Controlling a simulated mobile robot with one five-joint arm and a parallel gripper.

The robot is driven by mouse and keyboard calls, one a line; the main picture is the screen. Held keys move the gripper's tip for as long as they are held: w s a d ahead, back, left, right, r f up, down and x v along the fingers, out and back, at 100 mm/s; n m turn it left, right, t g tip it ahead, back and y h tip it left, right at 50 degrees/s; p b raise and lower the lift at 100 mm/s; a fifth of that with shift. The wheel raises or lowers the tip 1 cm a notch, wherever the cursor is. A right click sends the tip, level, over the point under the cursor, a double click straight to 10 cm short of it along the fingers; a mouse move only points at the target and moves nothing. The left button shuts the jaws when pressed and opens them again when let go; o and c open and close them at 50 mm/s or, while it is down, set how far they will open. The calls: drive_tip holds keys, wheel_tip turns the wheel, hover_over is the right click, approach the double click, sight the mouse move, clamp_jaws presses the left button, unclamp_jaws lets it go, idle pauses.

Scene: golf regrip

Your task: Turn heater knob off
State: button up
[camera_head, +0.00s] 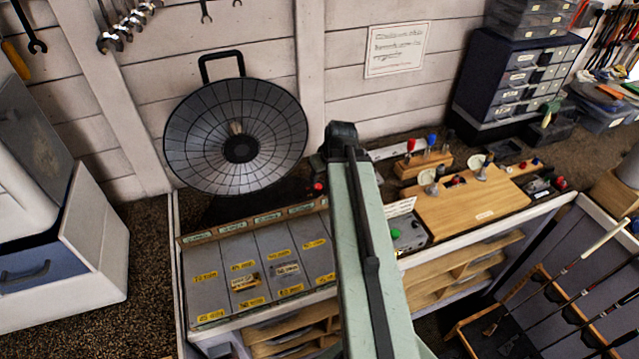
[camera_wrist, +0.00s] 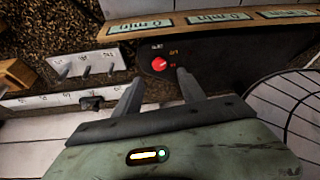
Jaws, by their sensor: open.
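The red heater knob (camera_wrist: 159,63) sits on a dark panel in the wrist view, with small orange markings around it that I cannot read clearly. My gripper (camera_wrist: 157,86) is open and empty, its two fingers spread below the knob in the picture, the right fingertip close to it. I cannot tell whether they touch. In the head view the red knob (camera_head: 319,187) shows just left of my arm, which hides my gripper. The round dish heater (camera_head: 284,120) with a dark grille stands left of the knob; its grille edge also shows at the right of the wrist view (camera_wrist: 285,105).
A grey sectioned tray (camera_head: 230,255) with yellow labels lies in front of the heater. Right of my arm are a wooden block (camera_head: 470,210) with small tools and a grey box with a green button (camera_head: 405,235). Golf clubs (camera_head: 590,245) stand at far right.

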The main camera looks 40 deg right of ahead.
sight(318, 186)
drive_tip(key=b+x, duration=0.5)
drive_tip(key=x, duration=0.2)
drive_tip(key=shift+s, duration=0.1)
drive_tip(key=shift+r, duration=0.1)
drive_tip(key=shift+c, duration=0.3)
